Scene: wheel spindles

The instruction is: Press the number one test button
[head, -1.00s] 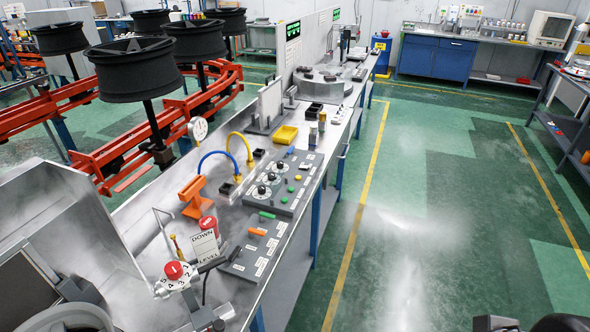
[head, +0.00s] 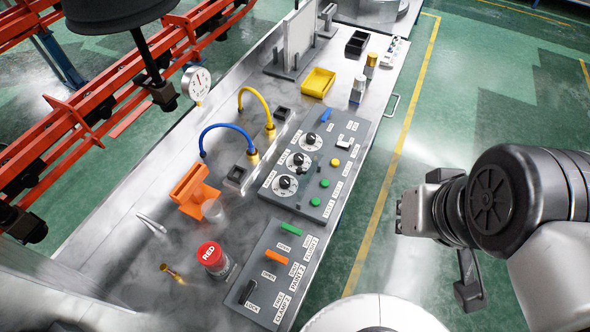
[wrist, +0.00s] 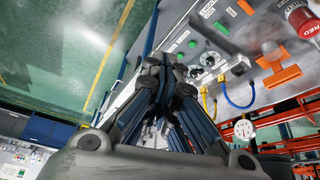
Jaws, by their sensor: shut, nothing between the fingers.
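The grey dial panel (head: 268,188) lies on the metal bench. It bears several dials, a yellow button (head: 334,162) and two green buttons, one (head: 324,183) above the other (head: 315,201) along its right side. The labels beside them are too small to read, so I cannot tell which is number one. In the wrist view my gripper (wrist: 168,72) is shut and empty. Its fingers cover part of the dial panel there. In the head view my arm is at the right, over the floor beside the bench, apart from the panel.
A second panel (head: 262,262) with green, orange and black switches lies in front. A red-capped jar (head: 212,258), an orange stand (head: 193,190), blue and yellow hoses, a gauge (head: 196,82) and a yellow tray (head: 318,82) stand around. The green floor right of the bench is open.

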